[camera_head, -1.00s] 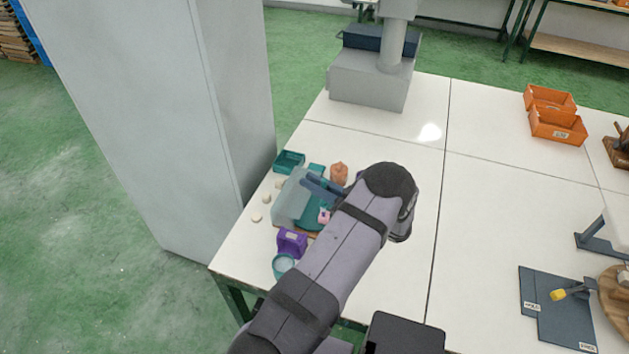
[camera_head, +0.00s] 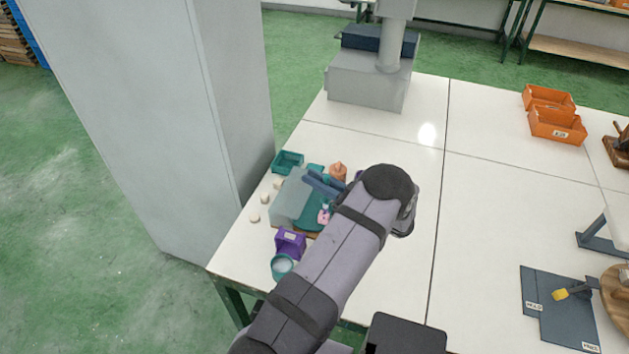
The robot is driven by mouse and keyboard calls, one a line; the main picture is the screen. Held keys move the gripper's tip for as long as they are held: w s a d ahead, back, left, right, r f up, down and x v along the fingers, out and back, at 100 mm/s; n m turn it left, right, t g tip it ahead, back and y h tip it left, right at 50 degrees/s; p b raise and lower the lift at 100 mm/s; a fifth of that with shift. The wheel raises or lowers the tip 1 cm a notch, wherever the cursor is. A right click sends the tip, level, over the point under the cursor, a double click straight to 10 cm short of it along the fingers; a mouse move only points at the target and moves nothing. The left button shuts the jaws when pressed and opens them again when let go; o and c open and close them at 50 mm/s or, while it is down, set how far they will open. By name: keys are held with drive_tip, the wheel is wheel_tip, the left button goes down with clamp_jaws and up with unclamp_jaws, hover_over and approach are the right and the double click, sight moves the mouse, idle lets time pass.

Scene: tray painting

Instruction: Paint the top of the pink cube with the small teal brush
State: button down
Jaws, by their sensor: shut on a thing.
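The pink cube (camera_head: 324,216) is small and sits on the teal tray area (camera_head: 312,222), just left of my forearm. My gripper (camera_head: 322,185) has blue-grey fingers and is a little above and behind the cube in the picture, over the tray. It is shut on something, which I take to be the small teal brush. The brush is too small and too close in colour to the teal surface to make out. I cannot tell whether its tip touches the cube.
A grey block (camera_head: 290,200) is left of the tray, with a teal box (camera_head: 288,162) behind. An orange-brown lump (camera_head: 338,170) stands near my gripper. A purple holder (camera_head: 290,243) and teal cup (camera_head: 283,266) are in front. Pale pieces (camera_head: 265,198) lie left.

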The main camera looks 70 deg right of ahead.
drive_tip(key=shift+a, duration=0.2)
drive_tip(key=shift+w+a+p, duration=0.25)
drive_tip(key=shift+a+p, duration=0.25)
drive_tip(key=shift+a, duration=0.05)
drive_tip(key=shift+d, duration=0.2)
drive_tip(key=shift+s+d+b, duration=0.2)
drive_tip(key=shift+d+b, duration=0.3)
drive_tip(key=shift+b, duration=0.15)
drive_tip(key=shift+a, duration=0.15)
drive_tip(key=shift+w+a+p, duration=0.2)
drive_tip(key=shift+a+p, duration=0.25)
drive_tip(key=shift+a, duration=0.1)
drive_tip(key=shift+d, duration=0.1)
